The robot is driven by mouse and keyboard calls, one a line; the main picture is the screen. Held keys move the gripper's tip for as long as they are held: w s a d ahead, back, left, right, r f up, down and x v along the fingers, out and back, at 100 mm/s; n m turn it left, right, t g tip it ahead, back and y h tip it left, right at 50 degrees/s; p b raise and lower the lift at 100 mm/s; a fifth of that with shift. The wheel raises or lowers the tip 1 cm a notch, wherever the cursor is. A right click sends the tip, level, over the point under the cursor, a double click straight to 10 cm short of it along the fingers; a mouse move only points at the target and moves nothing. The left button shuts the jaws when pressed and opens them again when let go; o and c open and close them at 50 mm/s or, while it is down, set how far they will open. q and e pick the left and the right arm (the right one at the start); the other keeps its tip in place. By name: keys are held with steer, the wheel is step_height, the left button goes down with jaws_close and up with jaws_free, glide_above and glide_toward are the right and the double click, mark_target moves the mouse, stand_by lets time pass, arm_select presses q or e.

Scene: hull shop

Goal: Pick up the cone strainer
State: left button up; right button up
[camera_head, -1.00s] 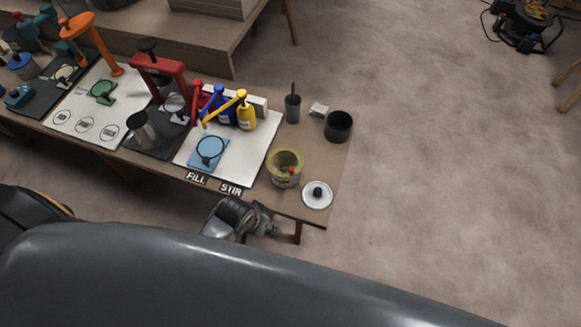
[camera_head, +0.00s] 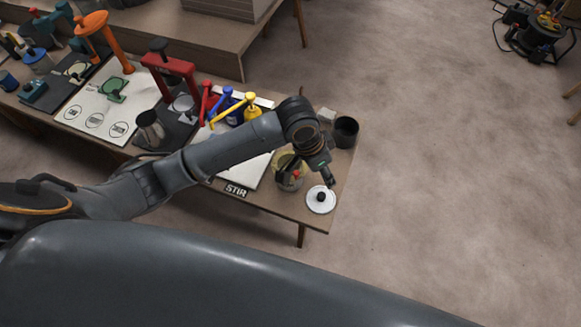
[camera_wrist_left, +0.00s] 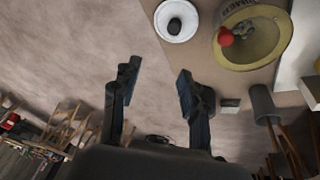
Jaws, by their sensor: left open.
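I cannot make out a cone strainer for certain in either view. My left gripper (camera_head: 311,178) is open and empty, hanging over the right end of the bench between a tin (camera_head: 280,161) and a white lid with a black knob (camera_head: 320,203). In the left wrist view its two spread fingers (camera_wrist_left: 158,72) have nothing between them. There the tin (camera_wrist_left: 268,55) is open and yellow inside, with a red ball-shaped thing and a grey part in it. The lid (camera_wrist_left: 166,31) lies beside it. My left arm hides part of the tin and the bench behind it. My right gripper is not in view.
The bench has a dark pot (camera_head: 346,131) at its back right corner. Blue (camera_head: 232,116) and yellow (camera_head: 252,108) pump bottles, a red press (camera_head: 167,66) and an orange stand (camera_head: 92,24) are farther left. Open floor (camera_head: 450,180) lies to the right.

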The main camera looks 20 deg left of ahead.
mark_target(296, 173)
arm_select(q)
steer(key=w+a+r+m+g+y, duration=0.1)
steer(key=a+r+g+y, duration=0.15)
steer(key=a+r, duration=0.45)
steer(key=shift+t+y, duration=0.35)
steer(key=shift+t, duration=0.1)
step_height(296, 173, down, 14)
steer(key=shift+r+p, duration=0.25)
steer(key=shift+p, duration=0.1)
steer(key=shift+c, duration=0.5)
steer(key=shift+s, duration=0.15)
jaws_close()
